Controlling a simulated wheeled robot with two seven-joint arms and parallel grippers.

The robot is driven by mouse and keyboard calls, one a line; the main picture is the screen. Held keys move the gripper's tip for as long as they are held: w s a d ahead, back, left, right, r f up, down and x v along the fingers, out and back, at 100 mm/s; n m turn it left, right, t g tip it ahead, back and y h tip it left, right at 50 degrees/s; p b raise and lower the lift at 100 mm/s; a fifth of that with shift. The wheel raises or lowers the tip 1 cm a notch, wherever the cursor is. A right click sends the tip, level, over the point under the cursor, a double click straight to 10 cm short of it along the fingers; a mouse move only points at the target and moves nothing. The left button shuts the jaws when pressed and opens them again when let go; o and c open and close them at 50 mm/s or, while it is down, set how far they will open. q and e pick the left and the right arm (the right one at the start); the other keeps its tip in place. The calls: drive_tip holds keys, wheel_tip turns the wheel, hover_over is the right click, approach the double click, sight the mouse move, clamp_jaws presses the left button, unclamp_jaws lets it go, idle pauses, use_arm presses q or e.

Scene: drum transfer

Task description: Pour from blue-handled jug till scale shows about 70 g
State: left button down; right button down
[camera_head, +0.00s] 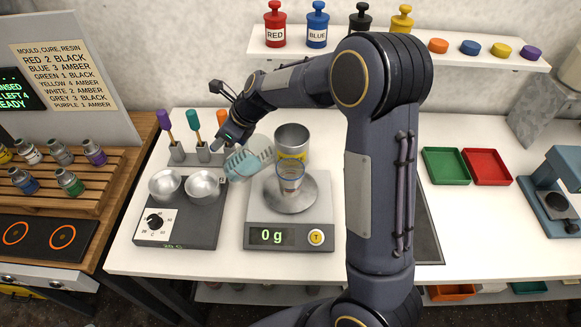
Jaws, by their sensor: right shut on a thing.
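My right gripper (232,138) is shut on the jug (249,159), a pale see-through vessel with blue-teal showing on its side. The jug is held tilted, left of the scale's pan. A clear cup (290,180) stands on the scale's round metal pan. The scale (290,231) has a green display reading 0 g and a yellow T button. No stream between jug and cup can be made out. The jug's handle is largely hidden at the gripper. My left gripper is not in view.
A metal pot (292,137) with a yellow label stands behind the cup. A heater with two metal bowls (204,186) is left of the scale. Several coloured-handled tools (194,121) stand behind it. Green (446,166) and red (487,167) trays lie on the right.

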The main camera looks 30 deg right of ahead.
drive_tip(key=shift+s+d+r+t+y, duration=0.35)
drive_tip(key=shift+s+r+t+y, duration=0.2)
drive_tip(key=shift+r, duration=0.2)
drive_tip(key=shift+d+r+t+y, duration=0.25)
drive_tip(key=shift+d+r+y, duration=0.1)
drive_tip(key=shift+r, duration=0.15)
drive_tip(key=shift+s+a+r, duration=0.1)
drive_tip(key=shift+a, duration=0.15)
drive_tip(key=shift+d+r, duration=0.1)
drive_tip(key=shift+d, duration=0.15)
drive_tip(key=shift+a+r, duration=0.1)
drive_tip(key=shift+a, duration=0.05)
drive_tip(key=shift+s+d, duration=0.1)
drive_tip(key=shift+d, duration=0.15)
drive_tip(key=shift+a+r+t, duration=0.2)
drive_tip(key=shift+t, duration=0.1)
drive_tip(key=shift+d+y, duration=0.3)
drive_tip(key=shift+s+a+r, duration=0.1)
